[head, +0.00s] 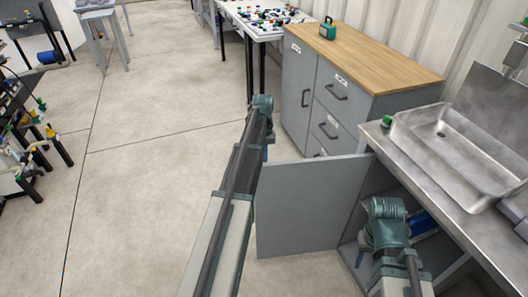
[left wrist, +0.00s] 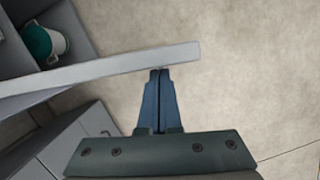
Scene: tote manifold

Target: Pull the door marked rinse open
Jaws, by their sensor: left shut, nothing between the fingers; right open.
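A plain grey door (head: 308,205) under the sink counter stands swung wide open; I see no mark on the face in view. In the left wrist view the door (left wrist: 110,68) runs across the picture as a slanting panel. My left gripper (left wrist: 160,78) is shut and empty, its fingertips at the panel's edge near its free end; I cannot tell whether they touch. In the head view my left arm hides it. My right gripper (head: 390,238) is open, in front of the cabinet opening, partly hidden by its own wrist.
A steel sink (head: 455,150) tops the open cabinet. A teal and white container (left wrist: 45,42) is inside. A wood-topped drawer cabinet (head: 375,58) stands behind the door, with a green object (head: 327,29) on it.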

